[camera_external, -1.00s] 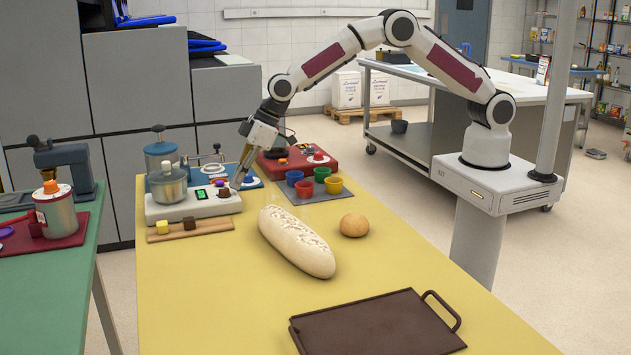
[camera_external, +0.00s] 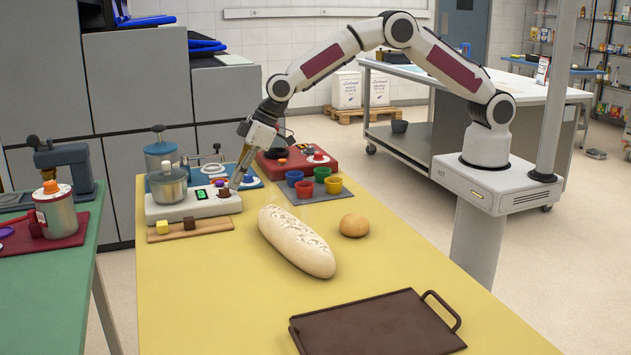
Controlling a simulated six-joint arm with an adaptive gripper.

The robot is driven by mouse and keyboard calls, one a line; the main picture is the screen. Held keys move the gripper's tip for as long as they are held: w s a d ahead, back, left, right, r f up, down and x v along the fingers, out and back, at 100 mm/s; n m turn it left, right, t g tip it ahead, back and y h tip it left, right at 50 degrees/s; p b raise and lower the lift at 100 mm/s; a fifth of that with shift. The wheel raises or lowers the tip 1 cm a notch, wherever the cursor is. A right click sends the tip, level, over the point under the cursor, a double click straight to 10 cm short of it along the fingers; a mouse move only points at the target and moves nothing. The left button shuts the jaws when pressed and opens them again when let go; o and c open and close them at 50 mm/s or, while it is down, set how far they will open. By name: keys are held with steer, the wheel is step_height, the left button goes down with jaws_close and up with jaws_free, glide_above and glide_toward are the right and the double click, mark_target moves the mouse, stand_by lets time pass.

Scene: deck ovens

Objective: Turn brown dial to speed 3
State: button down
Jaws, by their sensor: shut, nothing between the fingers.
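A white mixer base (camera_external: 180,209) with a metal pot (camera_external: 169,185) stands at the back left of the yellow table. Its front panel has a small green-lit display (camera_external: 201,194); the digit is too small to read surely. The brown dial (camera_external: 223,192) sits at the right end of this panel, with another small knob just above it. My gripper (camera_external: 236,186) points down, shut and empty, just right of the brown dial. I cannot tell whether the fingertips touch the dial.
A wooden strip (camera_external: 190,229) with small blocks lies in front of the base. Coloured cups (camera_external: 305,189), a red device (camera_external: 300,163), a long loaf (camera_external: 297,242) and a round bun (camera_external: 354,225) are to the right. A brown tray (camera_external: 375,325) lies at the front. The table's left front is clear.

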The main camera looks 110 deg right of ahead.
steer(key=shift+a, duration=0.85)
stand_by(0.4)
steer(key=shift+s, duration=0.4)
stand_by(0.4)
steer(key=shift+r, duration=0.1)
steer(key=shift+r, duration=2.9)
steer(key=shift+d+r, duration=0.5)
steer(key=shift+d, duration=0.1)
steer(key=shift+f, duration=0.15)
steer(key=shift+f, duration=3.35)
